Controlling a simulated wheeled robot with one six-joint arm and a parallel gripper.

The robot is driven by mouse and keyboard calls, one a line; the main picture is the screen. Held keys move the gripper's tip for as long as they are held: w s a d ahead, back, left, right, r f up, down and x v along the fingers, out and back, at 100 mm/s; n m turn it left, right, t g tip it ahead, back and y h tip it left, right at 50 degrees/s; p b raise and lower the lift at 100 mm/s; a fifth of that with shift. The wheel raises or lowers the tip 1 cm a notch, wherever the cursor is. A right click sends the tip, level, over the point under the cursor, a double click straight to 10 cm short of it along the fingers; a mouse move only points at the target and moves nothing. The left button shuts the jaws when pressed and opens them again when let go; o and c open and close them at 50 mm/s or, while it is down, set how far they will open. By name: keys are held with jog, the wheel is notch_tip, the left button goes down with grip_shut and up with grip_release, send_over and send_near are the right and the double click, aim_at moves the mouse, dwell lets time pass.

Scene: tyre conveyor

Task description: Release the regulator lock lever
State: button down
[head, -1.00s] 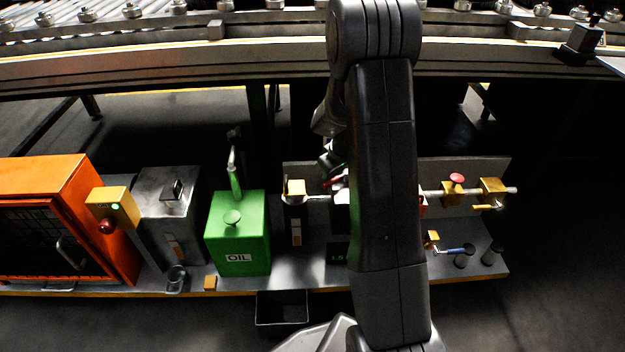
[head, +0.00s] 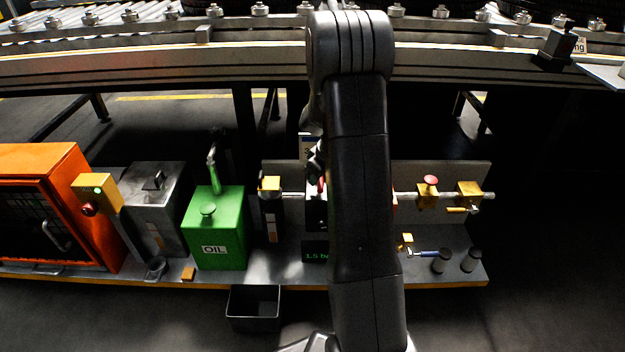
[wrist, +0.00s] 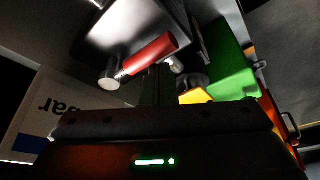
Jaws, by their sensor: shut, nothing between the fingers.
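The red lever handle (wrist: 152,54), a red cylinder with pale metal ends, shows at the upper middle of the wrist view. It lies tilted in front of a grey metal surface. In the head view only a small red piece (head: 322,186) shows beside my arm, which hides most of the regulator. My gripper (wrist: 163,86) is shut and empty, its dark fingers just below the red handle in the wrist view. I cannot tell whether they touch it. In the head view the gripper is mostly behind my arm.
A green oil can (head: 217,228) stands left of my arm, with a grey box (head: 155,205) and an orange cabinet (head: 50,190) beyond. Yellow valves (head: 427,197) on a pipe are at right. An open dark tray (head: 253,310) hangs below the bench.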

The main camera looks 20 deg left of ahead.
jog(key=shift+d, duration=0.35)
dwell(0.4)
